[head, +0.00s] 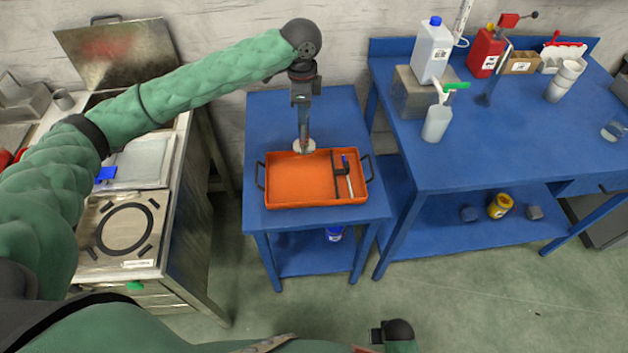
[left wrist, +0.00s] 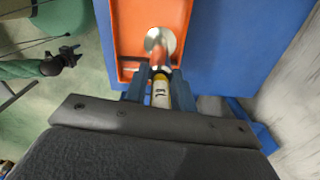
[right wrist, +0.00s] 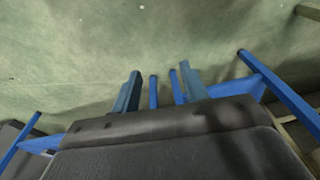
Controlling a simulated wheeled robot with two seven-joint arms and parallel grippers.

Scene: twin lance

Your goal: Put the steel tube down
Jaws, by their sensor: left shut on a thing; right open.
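My left gripper (head: 304,120) is shut on the steel tube (left wrist: 157,62) and holds it roughly upright over the back edge of the orange tray (head: 300,200). The tube has a pale label and a round disc (head: 304,146) at its lower end.
The tray stands on a small blue table (head: 270,115) with bare room behind it. A blue-topped slim object (head: 348,178) lies in the tray's right part. A blue workbench (head: 480,150) with bottles stands right; a steel bench (head: 160,235) stands left.

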